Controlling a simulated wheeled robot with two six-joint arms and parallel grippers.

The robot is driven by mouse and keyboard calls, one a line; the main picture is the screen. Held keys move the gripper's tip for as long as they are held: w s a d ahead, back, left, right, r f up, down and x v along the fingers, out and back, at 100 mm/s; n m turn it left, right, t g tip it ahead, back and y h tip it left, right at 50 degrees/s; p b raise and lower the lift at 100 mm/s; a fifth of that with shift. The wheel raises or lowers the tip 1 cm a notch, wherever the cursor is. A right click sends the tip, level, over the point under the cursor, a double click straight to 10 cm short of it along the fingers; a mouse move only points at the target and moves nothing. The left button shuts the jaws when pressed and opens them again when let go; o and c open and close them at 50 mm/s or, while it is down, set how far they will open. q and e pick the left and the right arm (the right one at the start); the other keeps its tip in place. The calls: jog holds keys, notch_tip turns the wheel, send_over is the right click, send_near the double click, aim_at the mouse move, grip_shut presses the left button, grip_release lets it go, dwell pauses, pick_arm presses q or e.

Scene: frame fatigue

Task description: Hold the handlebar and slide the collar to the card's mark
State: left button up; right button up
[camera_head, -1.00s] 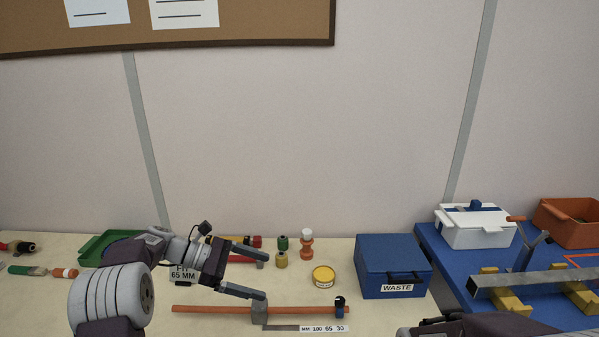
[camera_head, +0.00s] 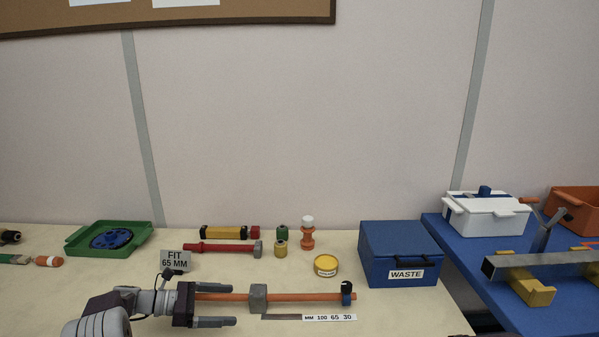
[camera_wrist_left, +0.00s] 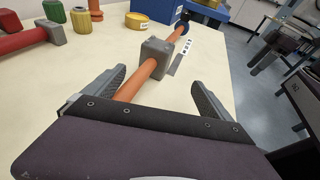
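The orange handlebar (camera_head: 300,297) lies left to right at the front of the table, passing through a grey block (camera_head: 258,298). A dark blue collar (camera_head: 347,292) is around its right end. A ruler strip (camera_head: 320,317) in front reads MM 100 65 30. The card (camera_head: 175,261) reads FIT 65 MM. My left gripper (camera_head: 229,305) is open at the bar's left part. In the left wrist view the bar (camera_wrist_left: 138,82) runs between the spread fingers, with a gap each side; the grey block (camera_wrist_left: 156,58) is just beyond. My right gripper is not in view.
Behind the bar are a red-handled tool (camera_head: 220,247), a yellow tin (camera_head: 326,265), small green, yellow and orange pieces, and a green tray (camera_head: 108,240). A blue WASTE box (camera_head: 400,255) stands right of the bar. A blue table (camera_head: 480,285) with a metal beam is farther right.

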aim_at(252, 312)
pick_arm(q)
jog(key=b+x, duration=0.1)
jog(key=x, duration=0.1)
jog(key=b+x, duration=0.1)
jog(key=shift+d+f, duration=0.3)
jog(key=shift+f, duration=0.15)
jog(key=shift+w+d+p, duration=0.2)
jog(key=shift+d+p, duration=0.1)
jog(key=shift+d, duration=0.3)
jog(key=shift+w+d+p, duration=0.25)
jog(key=shift+d, duration=0.35)
jog(key=shift+x, duration=0.8)
jog(key=shift+s+f, duration=0.1)
jog(key=shift+f, duration=0.05)
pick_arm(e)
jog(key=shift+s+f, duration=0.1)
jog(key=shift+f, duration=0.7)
